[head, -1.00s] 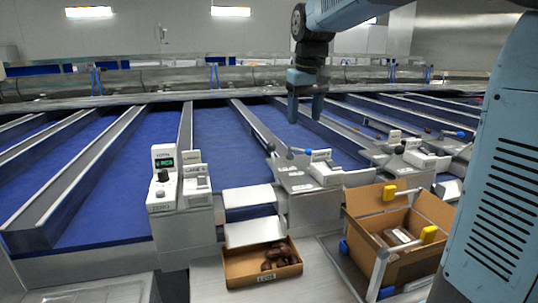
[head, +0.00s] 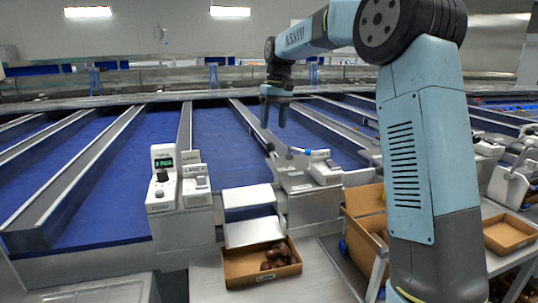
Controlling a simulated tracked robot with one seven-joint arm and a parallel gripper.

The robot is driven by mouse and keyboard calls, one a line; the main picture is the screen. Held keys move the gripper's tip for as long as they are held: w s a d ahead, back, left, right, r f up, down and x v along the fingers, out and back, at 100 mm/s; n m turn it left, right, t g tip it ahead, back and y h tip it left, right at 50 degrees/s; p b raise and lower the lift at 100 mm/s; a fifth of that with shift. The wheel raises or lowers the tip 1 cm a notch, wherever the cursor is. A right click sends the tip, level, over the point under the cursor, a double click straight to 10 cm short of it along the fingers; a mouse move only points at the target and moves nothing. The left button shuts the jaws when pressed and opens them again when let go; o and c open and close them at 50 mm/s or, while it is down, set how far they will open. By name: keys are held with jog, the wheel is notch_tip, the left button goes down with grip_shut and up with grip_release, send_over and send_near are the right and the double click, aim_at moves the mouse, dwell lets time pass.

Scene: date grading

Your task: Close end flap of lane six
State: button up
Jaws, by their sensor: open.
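My gripper (head: 274,112) is open and empty, pointing down above the blue belt of a middle lane. White plates (head: 248,197) and (head: 253,232) sit at the front end of that lane, one above the other, with a blue strip between them. I cannot tell which of them is the end flap, or whether it is open. A lever with a blue grip (head: 317,153) stands right of the lane end, lower in the picture than my gripper and apart from it. A white labelled box (head: 196,188) stands left of the lane end; its lane number is too small to read surely.
A white control unit with a green display (head: 162,178) stands left of the lane end. An open carton with dates (head: 257,276) sits below the plates. A larger cardboard box (head: 361,215) is partly behind my arm. Metal dividers (head: 187,130) separate the lanes.

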aim_at(270, 152)
jog(key=f, duration=0.7)
jog(key=a+f, duration=0.1)
jog(key=f, duration=0.3)
jog(key=shift+s+a+f, duration=0.1)
jog(key=shift+s+f, duration=0.15)
jog(key=shift+s, duration=0.05)
jog(key=shift+c, duration=0.3)
grip_shut()
